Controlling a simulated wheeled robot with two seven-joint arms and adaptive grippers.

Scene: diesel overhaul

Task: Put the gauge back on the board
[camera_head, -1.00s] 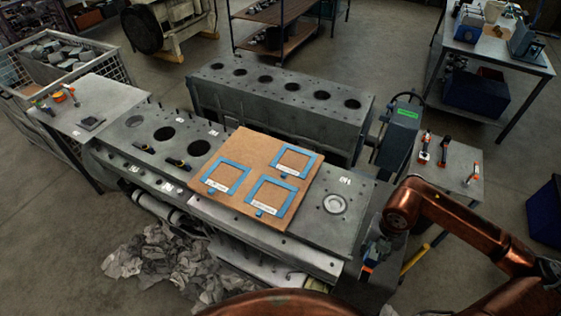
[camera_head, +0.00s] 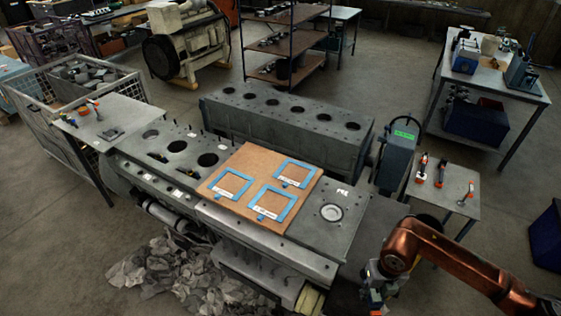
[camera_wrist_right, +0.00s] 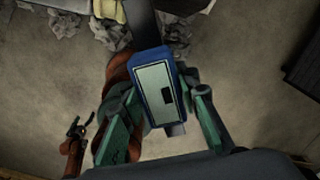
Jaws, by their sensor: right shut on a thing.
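The board (camera_head: 233,211) is a brown panel lying on the engine block, with several blue square outlines, each with a white label. No gauge lies inside these outlines. My right gripper (camera_head: 374,296) is low at the right, in front of the block and apart from the board. In the right wrist view, the gauge (camera_wrist_right: 157,88) is a blue box with a pale face and a dark patch. The green fingers of my right gripper (camera_wrist_right: 163,100) are shut on it, one on each side. My left gripper is not in the head view.
The grey engine block (camera_head: 334,236) carries the board, with a round bore to its right. A small table (camera_head: 452,205) with tools stands at the right. Crumpled grey cloths (camera_head: 170,282) lie on the floor in front. A wire crate (camera_head: 60,130) stands at the left.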

